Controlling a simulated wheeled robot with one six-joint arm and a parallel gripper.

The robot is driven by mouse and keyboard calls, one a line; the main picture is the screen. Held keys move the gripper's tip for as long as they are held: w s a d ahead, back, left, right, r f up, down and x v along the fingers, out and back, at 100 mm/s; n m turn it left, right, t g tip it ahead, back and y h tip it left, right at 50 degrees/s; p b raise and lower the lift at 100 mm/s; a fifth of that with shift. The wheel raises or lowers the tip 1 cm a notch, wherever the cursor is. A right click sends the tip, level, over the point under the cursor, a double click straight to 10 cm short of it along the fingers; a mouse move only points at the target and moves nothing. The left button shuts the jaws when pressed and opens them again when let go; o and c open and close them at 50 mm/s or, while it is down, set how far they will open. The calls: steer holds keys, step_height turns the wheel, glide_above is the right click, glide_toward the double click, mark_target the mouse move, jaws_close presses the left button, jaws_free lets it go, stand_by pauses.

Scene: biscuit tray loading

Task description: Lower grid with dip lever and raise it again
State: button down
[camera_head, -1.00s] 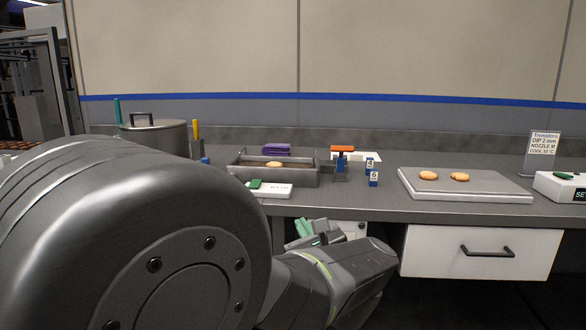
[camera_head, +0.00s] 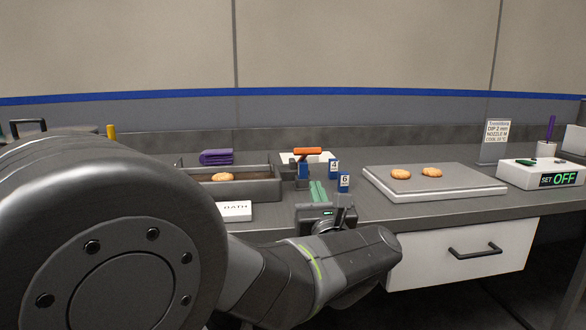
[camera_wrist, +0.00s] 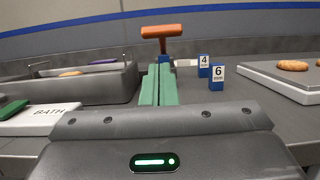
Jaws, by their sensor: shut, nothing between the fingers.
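The dip lever has an orange handle (camera_head: 308,151) on a blue post (camera_head: 303,170) at the right end of the bath. In the wrist view the orange handle (camera_wrist: 162,31) stands straight beyond my fingers. The grey bath (camera_head: 258,190) holds dark liquid, and a biscuit (camera_head: 222,177) shows at its surface. The grid under the biscuit is hard to make out. My gripper (camera_head: 318,190) has green fingers, closed together and empty, just in front of the lever post. They also show in the wrist view (camera_wrist: 158,85), apart from the handle as far as I can tell.
Blue markers 4 (camera_head: 333,168) and 6 (camera_head: 344,182) stand close to the right of my fingers. A tray (camera_head: 460,186) with two biscuits lies farther right. A control box (camera_head: 535,177) reads OFF. A purple cloth (camera_head: 216,157) lies behind the bath. A white drawer (camera_head: 510,246) is below the counter.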

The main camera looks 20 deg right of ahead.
mark_target(305, 155)
steer(key=b+x, duration=0.1)
steer(key=x, duration=0.8)
steer(key=shift+w, duration=0.3)
steer(key=shift+r, duration=0.1)
